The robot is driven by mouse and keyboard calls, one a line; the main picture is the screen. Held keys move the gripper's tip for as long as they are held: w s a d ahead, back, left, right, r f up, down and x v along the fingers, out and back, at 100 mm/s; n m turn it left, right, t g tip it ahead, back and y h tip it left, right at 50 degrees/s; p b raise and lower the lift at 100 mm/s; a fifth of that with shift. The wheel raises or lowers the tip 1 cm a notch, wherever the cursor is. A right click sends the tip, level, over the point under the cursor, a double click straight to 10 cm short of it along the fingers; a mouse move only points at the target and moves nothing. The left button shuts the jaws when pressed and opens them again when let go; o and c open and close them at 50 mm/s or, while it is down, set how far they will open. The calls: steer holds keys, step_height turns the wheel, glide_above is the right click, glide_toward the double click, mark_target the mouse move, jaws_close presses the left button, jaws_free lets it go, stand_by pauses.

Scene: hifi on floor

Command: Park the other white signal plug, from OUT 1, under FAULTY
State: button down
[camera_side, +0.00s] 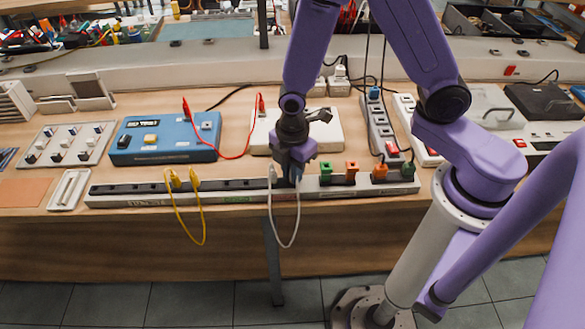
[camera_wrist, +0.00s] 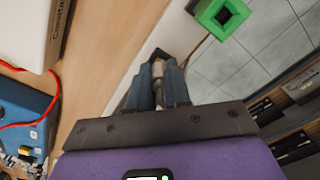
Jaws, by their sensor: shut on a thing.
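My gripper (camera_side: 292,172) is low over the long white-and-black socket strip (camera_side: 240,197) at the table's front edge. It is shut on a white signal plug; in the wrist view the plug (camera_wrist: 158,72) shows pale between the two dark blue-grey fingers. Another white plug (camera_side: 272,170) stands upright on the strip just left of my gripper. A white cable (camera_side: 284,243) loops down over the front edge between the two. My fingers hide the lower end of the held plug, so I cannot tell whether it is seated. The FAULTY and OUT 1 labels are not readable.
Right of my gripper, green (camera_side: 326,169) and orange (camera_side: 351,168) plugs stand on the strip. Two yellow plugs (camera_side: 185,180) with a looping cable stand to the left. A blue box (camera_side: 165,138) with red leads and a white box (camera_side: 325,130) lie behind.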

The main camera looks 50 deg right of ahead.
stand_by(0.3)
steer(key=c, duration=1)
jaws_free()
steer(key=shift+r, duration=11.2)
steer(key=shift+s, duration=0.1)
steer(key=s+d+f+m, duration=0.1)
steer(key=s+d, duration=0.1)
steer(key=s, duration=0.3)
steer(key=s+d+f+m, duration=0.2)
steer(key=s+d, duration=0.1)
steer(key=s, duration=0.3)
steer(key=s+d+f+m, duration=0.2)
steer(key=s+d, duration=0.1)
steer(key=s, duration=0.3)
steer(key=shift+s+d+f, duration=0.1)
steer(key=shift+s, duration=0.1)
